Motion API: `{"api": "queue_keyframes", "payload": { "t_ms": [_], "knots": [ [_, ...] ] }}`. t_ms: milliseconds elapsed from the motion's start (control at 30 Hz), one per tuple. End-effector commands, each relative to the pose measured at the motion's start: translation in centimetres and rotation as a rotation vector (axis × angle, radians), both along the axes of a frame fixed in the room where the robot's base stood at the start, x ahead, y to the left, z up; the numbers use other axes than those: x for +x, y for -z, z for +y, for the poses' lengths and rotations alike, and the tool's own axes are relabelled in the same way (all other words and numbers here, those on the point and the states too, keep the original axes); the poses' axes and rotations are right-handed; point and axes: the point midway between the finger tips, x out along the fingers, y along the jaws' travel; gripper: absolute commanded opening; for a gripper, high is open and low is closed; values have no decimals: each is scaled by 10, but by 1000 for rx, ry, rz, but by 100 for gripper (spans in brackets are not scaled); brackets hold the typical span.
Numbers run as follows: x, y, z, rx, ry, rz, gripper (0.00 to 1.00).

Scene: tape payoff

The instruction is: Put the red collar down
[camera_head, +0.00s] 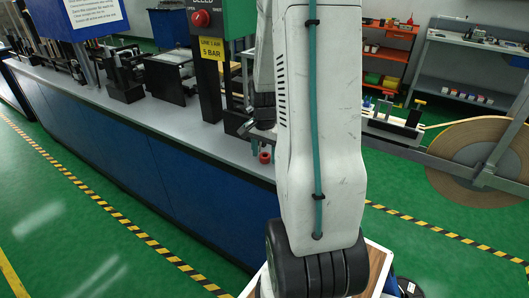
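The red collar (265,157) is a small red ring near the front edge of the grey bench top, in the middle of the view. My own white arm link hides what lies just to the right.
The grey bench (190,122) with blue front panels runs along the left. Black fixtures (125,75) and a post with a yellow air-pressure label (211,48) stand on it. A large tape reel (478,150) is at the right. Green floor in front is clear.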

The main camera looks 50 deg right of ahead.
Motion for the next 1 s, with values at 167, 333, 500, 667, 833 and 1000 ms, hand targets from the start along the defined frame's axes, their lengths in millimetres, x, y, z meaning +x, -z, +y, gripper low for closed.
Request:
{"api": "queue_keyframes", "payload": {
  "t_ms": [167, 333, 500, 667, 833, 1000],
  "knots": [
    [0, -3, 0, -1, 0, -1, 55],
    [1, -24, -1, -4, 0, -3, 55],
    [1, -54, -1, -4, 0, -3, 55],
    [0, -73, 0, -2, 0, -2, 55],
    [0, -79, 0, 0, 0, 0, 55],
    [0, -78, 0, 0, 0, 0, 55]
  ]
}}
